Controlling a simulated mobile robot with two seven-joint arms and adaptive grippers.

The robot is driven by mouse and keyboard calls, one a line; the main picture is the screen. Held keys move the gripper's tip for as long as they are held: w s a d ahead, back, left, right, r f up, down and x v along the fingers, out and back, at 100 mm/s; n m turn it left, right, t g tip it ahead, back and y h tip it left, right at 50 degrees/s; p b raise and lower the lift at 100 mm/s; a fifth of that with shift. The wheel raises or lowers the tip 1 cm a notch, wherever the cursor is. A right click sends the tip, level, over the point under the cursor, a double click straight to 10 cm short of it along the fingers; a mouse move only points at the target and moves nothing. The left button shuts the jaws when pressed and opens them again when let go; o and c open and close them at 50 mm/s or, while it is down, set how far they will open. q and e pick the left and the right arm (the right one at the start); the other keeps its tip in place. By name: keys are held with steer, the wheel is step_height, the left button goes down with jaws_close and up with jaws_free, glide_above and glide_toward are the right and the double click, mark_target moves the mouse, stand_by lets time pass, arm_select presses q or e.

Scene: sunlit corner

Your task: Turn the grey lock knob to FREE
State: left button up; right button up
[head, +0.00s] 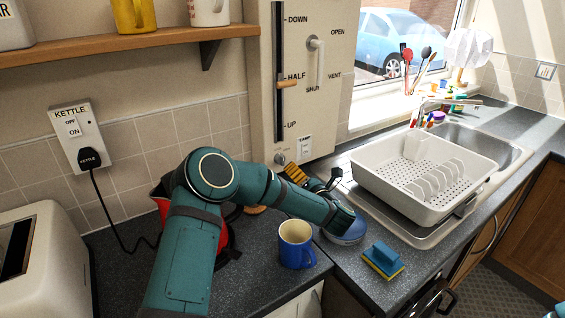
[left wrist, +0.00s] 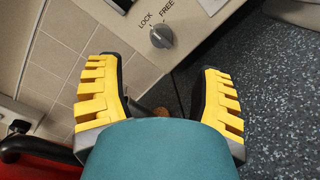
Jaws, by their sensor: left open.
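The grey lock knob (head: 280,158) sits low on the cream panel (head: 312,110) beside the window. In the left wrist view the knob (left wrist: 162,37) shows with LOCK printed to its upper left and FREE to its upper right. I cannot tell for sure which label it points at. My left gripper (head: 314,180) is in front of the panel's lower edge. In the left wrist view its yellow-padded fingers (left wrist: 160,68) are spread wide, with the knob apart from them, beyond the gap between the tips.
A blue mug (head: 297,246), a blue-and-yellow sponge (head: 383,260) and a blue round object (head: 345,232) stand on the counter near my left arm. A red kettle (head: 160,200) is behind the arm. A white dish rack (head: 385,190) is to the right.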

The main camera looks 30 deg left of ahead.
mark_target(283, 161)
arm_select(q)
steer(key=x, duration=1)
steer(key=shift+w+f, duration=0.1)
steer(key=shift+w, duration=0.05)
